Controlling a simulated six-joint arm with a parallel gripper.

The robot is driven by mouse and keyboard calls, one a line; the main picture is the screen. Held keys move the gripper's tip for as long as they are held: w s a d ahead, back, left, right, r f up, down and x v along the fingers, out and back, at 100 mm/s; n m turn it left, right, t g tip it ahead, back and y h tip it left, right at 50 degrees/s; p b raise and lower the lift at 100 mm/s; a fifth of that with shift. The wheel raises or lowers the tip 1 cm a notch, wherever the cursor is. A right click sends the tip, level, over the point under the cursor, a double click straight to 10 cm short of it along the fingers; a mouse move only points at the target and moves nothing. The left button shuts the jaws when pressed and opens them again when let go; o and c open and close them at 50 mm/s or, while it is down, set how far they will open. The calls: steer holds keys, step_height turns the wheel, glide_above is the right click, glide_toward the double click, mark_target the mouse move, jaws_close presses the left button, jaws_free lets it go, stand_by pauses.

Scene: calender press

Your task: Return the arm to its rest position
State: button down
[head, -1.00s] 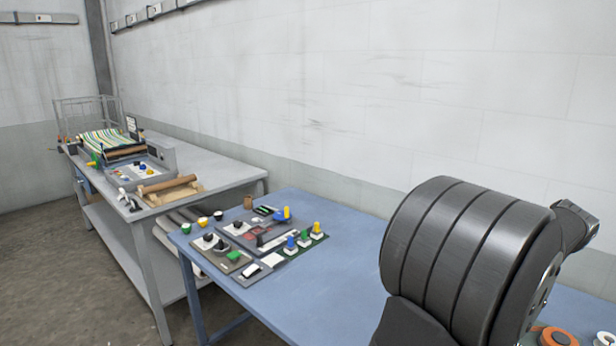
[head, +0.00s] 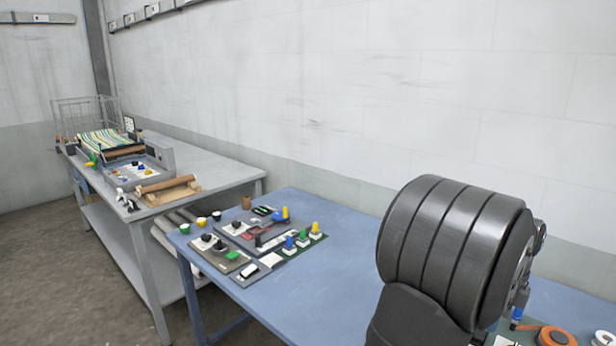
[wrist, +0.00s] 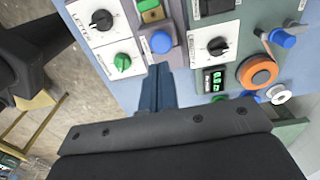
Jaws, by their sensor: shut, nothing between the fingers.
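My gripper (wrist: 160,88) shows in the wrist view, with its dark blue fingers together and nothing between them. It points over a panel with knobs and buttons. A black knob (wrist: 101,19), a green knob (wrist: 122,62) and a blue button (wrist: 161,42) lie just beyond the fingertips. Another black knob (wrist: 217,46) is to their right. I cannot tell how far the fingertips are above the panel. In the head view my large dark arm joint (head: 450,250) fills the right side and the gripper itself is hidden or too small to make out.
A blue table (head: 335,270) carries a control board (head: 265,230) with coloured knobs. A grey bench (head: 215,165) with a striped-cloth press (head: 105,143) stands at left. An orange ring (head: 557,337) lies at the lower right. The table's middle is clear.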

step_height(320, 180, up, 10)
stand_by(0.3)
steer(key=shift+f, duration=0.2)
step_height(320, 180, down, 8)
step_height(320, 180, up, 7)
steer(key=shift+r+m+t, duration=0.2)
steer(key=shift+m+t, duration=0.1)
stand_by(0.5)
